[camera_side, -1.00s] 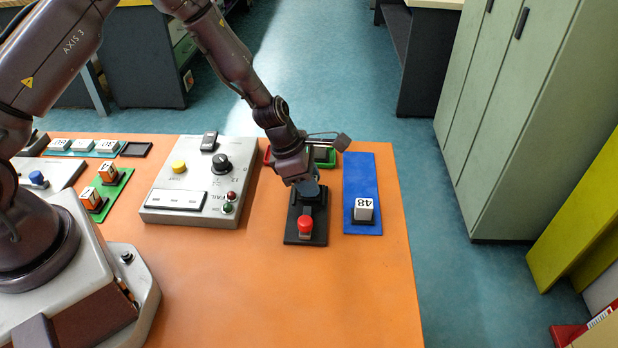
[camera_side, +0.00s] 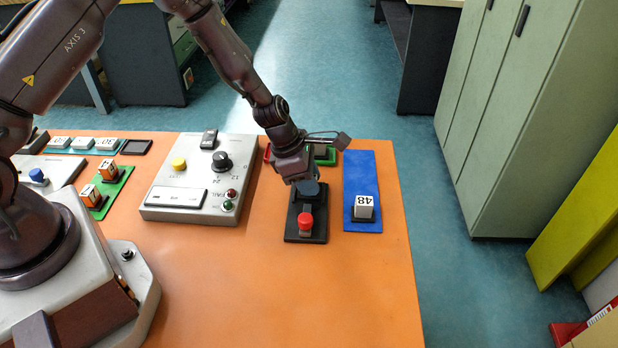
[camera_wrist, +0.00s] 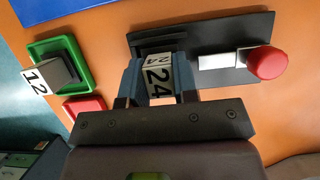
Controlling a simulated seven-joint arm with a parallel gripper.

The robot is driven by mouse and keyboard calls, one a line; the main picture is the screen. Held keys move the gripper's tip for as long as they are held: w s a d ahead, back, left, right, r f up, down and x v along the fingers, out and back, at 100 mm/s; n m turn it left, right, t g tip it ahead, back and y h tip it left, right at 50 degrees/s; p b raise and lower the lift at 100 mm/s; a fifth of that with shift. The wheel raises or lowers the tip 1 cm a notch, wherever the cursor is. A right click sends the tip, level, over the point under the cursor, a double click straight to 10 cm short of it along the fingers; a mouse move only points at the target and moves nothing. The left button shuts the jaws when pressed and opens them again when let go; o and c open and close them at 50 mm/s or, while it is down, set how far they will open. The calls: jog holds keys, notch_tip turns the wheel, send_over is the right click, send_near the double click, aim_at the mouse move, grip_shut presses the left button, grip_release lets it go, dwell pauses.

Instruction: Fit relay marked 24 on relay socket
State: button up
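The relay marked 24 (camera_wrist: 158,80) is a white block between the blue-grey fingers of my gripper (camera_wrist: 160,85) in the wrist view. The fingers press on its two sides. The relay socket plate (camera_wrist: 205,35) is dark, with a raised frame at one end and a pale lever with a red knob (camera_wrist: 268,62) at the other. In the side view my gripper (camera_side: 307,190) points down over the far end of this plate (camera_side: 292,228), beyond the red knob (camera_side: 305,220). The relay is hidden there, and I cannot tell whether it is seated.
A white relay marked 48 (camera_side: 364,206) stands on a blue plate (camera_side: 360,170) to the right. A relay marked 12 (camera_wrist: 48,75) sits in a green holder beside a red one. A grey control panel (camera_side: 170,212) stands left. The orange table front is clear.

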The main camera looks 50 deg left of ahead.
jog(key=o, duration=0.5)
jog(key=shift+o, duration=0.2)
jog(key=v, duration=1.3)
jog(key=s+a+r+m+t+y, duration=0.1)
jog(key=s+r+m+t+y, duration=0.1)
jog(key=s+r+m, duration=1.8)
jog(key=s+m+y, duration=0.1)
jog(key=m, duration=0.6)
jog(key=shift+s+r, duration=0.15)
jog(key=shift+s, duration=0.25)
